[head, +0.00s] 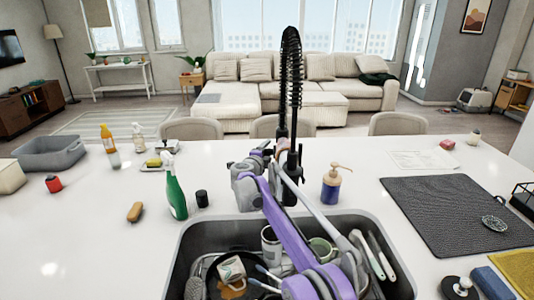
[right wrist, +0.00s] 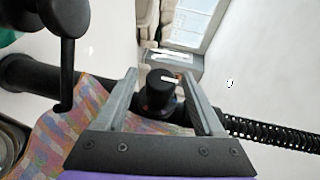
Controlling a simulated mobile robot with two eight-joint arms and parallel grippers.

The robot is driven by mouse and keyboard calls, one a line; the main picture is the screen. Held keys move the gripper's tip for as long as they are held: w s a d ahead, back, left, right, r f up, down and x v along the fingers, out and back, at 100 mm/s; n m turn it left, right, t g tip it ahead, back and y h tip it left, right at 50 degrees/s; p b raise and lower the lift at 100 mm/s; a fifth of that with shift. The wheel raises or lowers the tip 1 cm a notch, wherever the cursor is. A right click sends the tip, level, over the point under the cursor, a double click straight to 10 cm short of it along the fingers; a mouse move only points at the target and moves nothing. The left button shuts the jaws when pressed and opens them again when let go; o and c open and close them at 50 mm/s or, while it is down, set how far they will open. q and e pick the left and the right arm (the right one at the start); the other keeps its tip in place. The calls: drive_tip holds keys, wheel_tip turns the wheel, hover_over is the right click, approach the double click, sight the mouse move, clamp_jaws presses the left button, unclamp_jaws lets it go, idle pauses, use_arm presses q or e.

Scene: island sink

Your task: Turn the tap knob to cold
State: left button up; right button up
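The black tap (head: 291,70) with its coiled spring hose stands behind the sink in the head view. Its hose also shows at the right of the right wrist view (right wrist: 275,131). The round black tap knob (right wrist: 160,90), with a white mark, appears between the fingers of my right gripper (right wrist: 160,76). A gap shows on both sides of the knob, so the fingers are open and not closed on it. In the head view my right gripper (head: 250,168) is beside the tap's left side and hides the knob. My left gripper is not in view.
The grey sink (head: 190,238) holds mugs and other dishes. A green spray bottle (head: 175,190) and a small black jar (head: 202,198) stand left of the gripper. A soap dispenser (head: 331,187) stands right of the tap. A dark mat (head: 440,210) lies farther right.

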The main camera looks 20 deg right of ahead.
drive_tip(key=shift+s+a, duration=0.3)
drive_tip(key=shift+s, duration=0.05)
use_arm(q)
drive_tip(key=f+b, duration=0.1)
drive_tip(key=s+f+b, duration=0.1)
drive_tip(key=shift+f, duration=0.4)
use_arm(e)
drive_tip(key=v, duration=1)
